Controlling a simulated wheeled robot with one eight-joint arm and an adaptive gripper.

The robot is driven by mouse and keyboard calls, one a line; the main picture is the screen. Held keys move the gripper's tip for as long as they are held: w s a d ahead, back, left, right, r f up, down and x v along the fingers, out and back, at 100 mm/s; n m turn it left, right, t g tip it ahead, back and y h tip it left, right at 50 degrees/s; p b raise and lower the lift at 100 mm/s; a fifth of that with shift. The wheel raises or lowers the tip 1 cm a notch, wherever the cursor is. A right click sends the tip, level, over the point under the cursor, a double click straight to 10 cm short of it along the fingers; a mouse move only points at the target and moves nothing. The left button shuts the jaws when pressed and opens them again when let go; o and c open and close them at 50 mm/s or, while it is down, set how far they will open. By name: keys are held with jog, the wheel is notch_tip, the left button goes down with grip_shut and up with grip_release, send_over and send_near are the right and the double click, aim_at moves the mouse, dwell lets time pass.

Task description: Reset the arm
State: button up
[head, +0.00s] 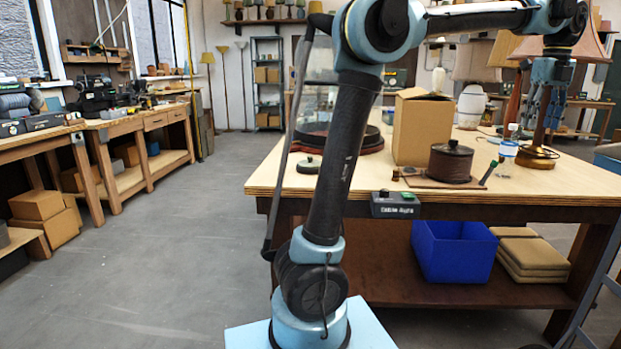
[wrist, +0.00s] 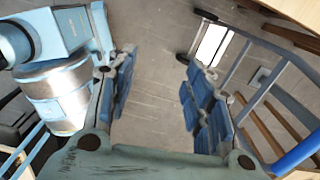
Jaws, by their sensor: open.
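My arm stands folded up and over, its upper links reaching to the right across the top of the head view. My gripper (head: 543,118) hangs from it at the right, fingers pointing down, in front of a table lamp. In the wrist view the blue padded fingers of my gripper (wrist: 157,95) are spread wide apart. Nothing is between them. Grey floor (wrist: 155,60) shows beyond the gap.
The wooden workbench (head: 340,187) holds a cardboard box (head: 422,130), a dark spool (head: 450,163) and the lamp's round base (head: 537,158). A blue bin (head: 452,250) and tan cushions (head: 530,257) lie on its lower shelf. The floor (head: 170,240) at left is clear.

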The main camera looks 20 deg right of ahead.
jog(key=w+a+f+n, duration=0.3)
jog(key=w+a+n, duration=0.3)
jog(key=w+a, duration=0.5)
jog(key=w+a+f+n, duration=0.2)
jog(key=w+a+n, duration=0.4)
jog(key=w+a, duration=0.45)
jog(key=w+a+f+n, duration=0.5)
jog(key=w+a+n, duration=0.15)
jog(key=a, duration=0.45)
jog(key=a+f+n+t, duration=0.1)
jog(key=a+f+n, duration=0.4)
jog(key=a, duration=0.5)
jog(key=a+f+n, duration=0.5)
jog(key=a, duration=0.4)
jog(key=s+a+f+n, duration=0.4)
jog(key=a+f+n, duration=0.2)
jog(key=a+f, duration=0.1)
jog(key=s+a+f+n+t, duration=0.1)
jog(key=s+a+f+n, duration=0.4)
jog(key=f, duration=0.5)
jog(key=shift+s+a+n, duration=0.3)
jog(key=shift+a+n, duration=0.05)
jog(key=shift+a, duration=0.5)
jog(key=c, duration=0.3)
jog(key=shift+d, duration=0.1)
